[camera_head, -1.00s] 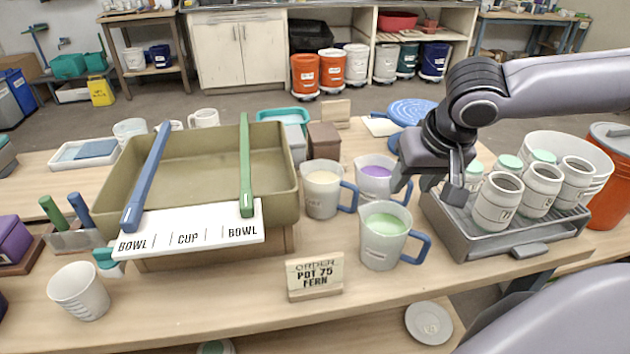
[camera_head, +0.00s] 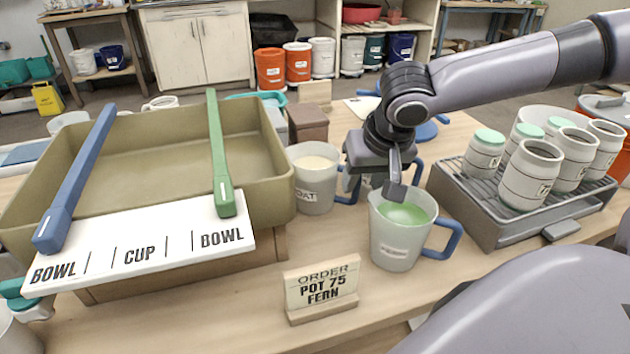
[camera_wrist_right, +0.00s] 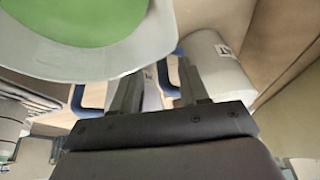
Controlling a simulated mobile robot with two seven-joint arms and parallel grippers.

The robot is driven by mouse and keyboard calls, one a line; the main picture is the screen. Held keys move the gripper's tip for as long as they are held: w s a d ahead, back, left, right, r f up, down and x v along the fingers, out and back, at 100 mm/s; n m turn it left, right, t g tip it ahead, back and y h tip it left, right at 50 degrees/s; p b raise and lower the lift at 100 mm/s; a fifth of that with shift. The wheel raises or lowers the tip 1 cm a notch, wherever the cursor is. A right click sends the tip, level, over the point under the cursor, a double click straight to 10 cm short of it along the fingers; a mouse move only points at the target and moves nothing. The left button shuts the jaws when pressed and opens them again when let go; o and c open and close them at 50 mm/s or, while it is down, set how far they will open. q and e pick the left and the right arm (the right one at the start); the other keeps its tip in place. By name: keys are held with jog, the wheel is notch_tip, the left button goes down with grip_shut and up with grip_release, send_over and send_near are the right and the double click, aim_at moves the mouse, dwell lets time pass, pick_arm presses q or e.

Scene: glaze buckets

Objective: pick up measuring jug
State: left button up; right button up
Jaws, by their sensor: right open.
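Three pale measuring jugs with blue handles stand on the table. The one with green glaze (camera_head: 391,245) is nearest, one with cream glaze (camera_head: 314,190) stands behind it to the left. The purple-glaze jug is mostly hidden behind my right gripper (camera_head: 374,185). That gripper is open and empty, pointing down, at the back rim of the green jug in the head view. In the right wrist view, the green glaze (camera_wrist_right: 75,15) fills the upper left, and a labelled jug (camera_wrist_right: 218,65) lies beyond the open fingers (camera_wrist_right: 160,88). Contact cannot be told. My left gripper is not in view.
An order sign (camera_head: 321,287) reading "POT 75 FERN" stands in front of the green jug. A large olive basin (camera_head: 262,190) with blue and green sticks is at left. A grey rack tray (camera_head: 470,215) with several jars stands close on the right.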

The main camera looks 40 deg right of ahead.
aim_at(358, 185)
jog(key=shift+b+x, duration=0.35)
jog(key=shift+x, duration=1.55)
jog(key=shift+w+a, duration=0.1)
jog(key=shift+r, duration=0.1)
grip_shut()
jog(key=shift+w+r, duration=0.1)
